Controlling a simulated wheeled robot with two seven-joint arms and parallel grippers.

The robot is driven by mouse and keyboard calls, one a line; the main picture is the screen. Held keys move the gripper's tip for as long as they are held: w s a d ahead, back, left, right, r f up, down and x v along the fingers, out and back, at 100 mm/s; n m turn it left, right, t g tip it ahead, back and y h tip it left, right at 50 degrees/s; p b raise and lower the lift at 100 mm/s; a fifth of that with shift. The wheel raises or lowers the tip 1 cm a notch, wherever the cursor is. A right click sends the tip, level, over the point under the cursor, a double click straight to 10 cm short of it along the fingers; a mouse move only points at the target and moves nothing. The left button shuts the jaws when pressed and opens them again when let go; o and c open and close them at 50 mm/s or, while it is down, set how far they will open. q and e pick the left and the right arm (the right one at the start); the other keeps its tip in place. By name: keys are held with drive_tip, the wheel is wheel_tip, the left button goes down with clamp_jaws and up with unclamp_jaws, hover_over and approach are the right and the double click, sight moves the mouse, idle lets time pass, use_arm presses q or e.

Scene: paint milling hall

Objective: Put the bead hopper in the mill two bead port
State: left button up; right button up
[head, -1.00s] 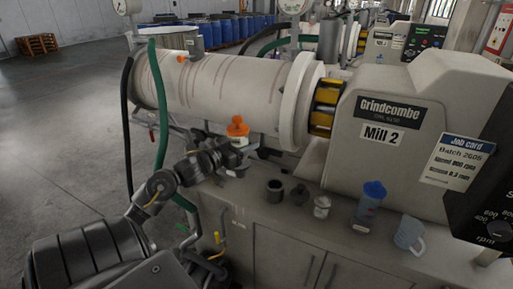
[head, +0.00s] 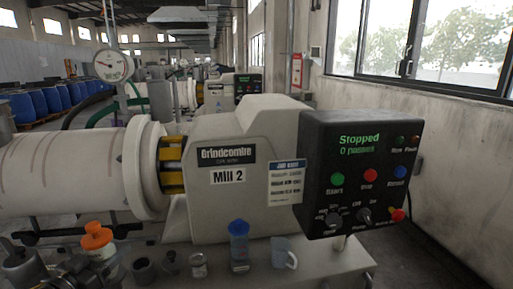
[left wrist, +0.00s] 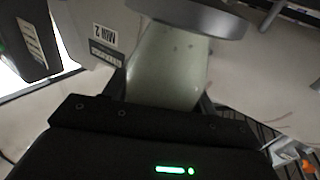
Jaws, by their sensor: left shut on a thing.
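The gripper's own housing hides the near end. Mill 2 (head: 240,150) is behind and to the right. I cannot make out its bead port for sure. My right gripper is out of view.
On the bench stand a dark grey cup (head: 143,271), a small jar (head: 198,266), a blue-capped bottle (head: 239,246) and a clear jug (head: 284,254), close to the right of the gripper. The control panel (head: 355,175) juts out at the right and reads Stopped.

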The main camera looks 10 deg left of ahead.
use_arm(q)
drive_tip(key=s+d+f+m+g+h, duration=0.1)
drive_tip(key=s+d+f+m+h, duration=0.15)
drive_tip(key=d, duration=0.85)
drive_tip(key=s+d+f+m+g+h, duration=0.1)
drive_tip(key=s+d+f+m+h, duration=0.2)
drive_tip(key=d, duration=0.8)
drive_tip(key=shift+w+r+n+t+y, duration=0.35)
drive_tip(key=shift+w+r+n+y, duration=0.3)
drive_tip(key=shift+n+y, duration=0.65)
drive_tip(key=shift+w+r+n+t+y, duration=0.45)
drive_tip(key=shift+w+n+y, duration=0.3)
drive_tip(key=shift+n+y, duration=0.5)
drive_tip(key=shift+w+r+n+t+y, duration=0.3)
drive_tip(key=shift+w+r+n+y, duration=0.35)
drive_tip(key=shift+n+y, duration=0.6)
drive_tip(key=shift+f+m+y, duration=0.15)
drive_tip(key=shift+m+y, duration=0.1)
